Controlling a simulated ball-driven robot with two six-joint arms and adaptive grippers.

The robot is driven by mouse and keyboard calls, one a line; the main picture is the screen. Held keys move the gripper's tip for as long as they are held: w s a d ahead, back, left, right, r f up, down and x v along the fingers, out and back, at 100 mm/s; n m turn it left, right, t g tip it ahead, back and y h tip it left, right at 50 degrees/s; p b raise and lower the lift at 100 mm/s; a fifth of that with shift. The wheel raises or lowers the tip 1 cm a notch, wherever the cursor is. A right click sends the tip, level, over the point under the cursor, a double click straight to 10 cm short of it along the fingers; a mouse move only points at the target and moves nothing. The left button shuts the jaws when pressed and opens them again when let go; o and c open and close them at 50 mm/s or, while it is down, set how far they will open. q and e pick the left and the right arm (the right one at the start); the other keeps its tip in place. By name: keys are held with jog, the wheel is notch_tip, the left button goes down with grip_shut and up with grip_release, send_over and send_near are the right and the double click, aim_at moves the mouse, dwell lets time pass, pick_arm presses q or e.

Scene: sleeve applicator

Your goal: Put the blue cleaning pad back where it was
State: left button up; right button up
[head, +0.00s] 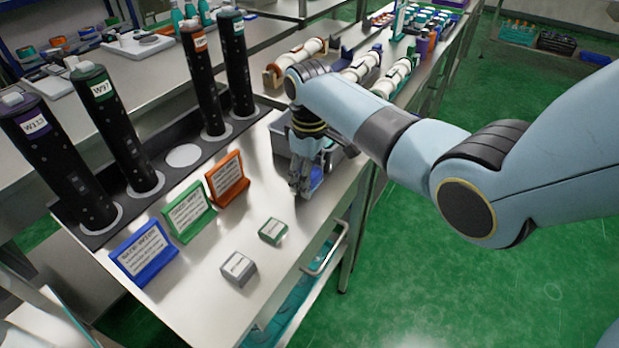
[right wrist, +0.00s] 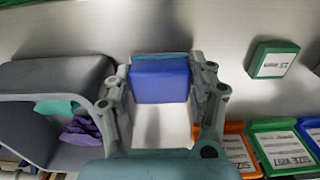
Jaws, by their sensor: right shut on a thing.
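The blue cleaning pad (right wrist: 160,82) shows as a blue block between the two fingers of my right gripper (right wrist: 165,95) in the right wrist view. The gripper is shut on it. In the head view my right gripper (head: 303,188) points down over the cart top beside a grey bin (head: 281,143), and a bit of the blue pad (head: 316,177) shows beside its fingers. I cannot tell whether the pad touches the cart top. The grey bin (right wrist: 45,75) also shows at left in the right wrist view, with teal and purple pieces in it. My left gripper is not in view.
Blue (head: 143,252), green (head: 188,211) and orange (head: 227,179) sign cards stand left of my gripper. A green-edged block (head: 272,231) and a grey block (head: 238,268) lie nearer. Tall black tubes (head: 112,125) stand in a dark rack at left. The cart top between the blocks and my gripper is clear.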

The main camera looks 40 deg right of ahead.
jog(key=shift+w+f, duration=0.1)
jog(key=shift+f, duration=0.35)
jog(key=shift+f, duration=0.1)
jog(key=o, duration=0.8)
jog(key=shift+o, duration=0.2)
jog(key=shift+r, duration=0.55)
notch_tip(320, 180, up, 11)
jog(key=shift+p, duration=0.3)
jog(key=shift+r, duration=0.1)
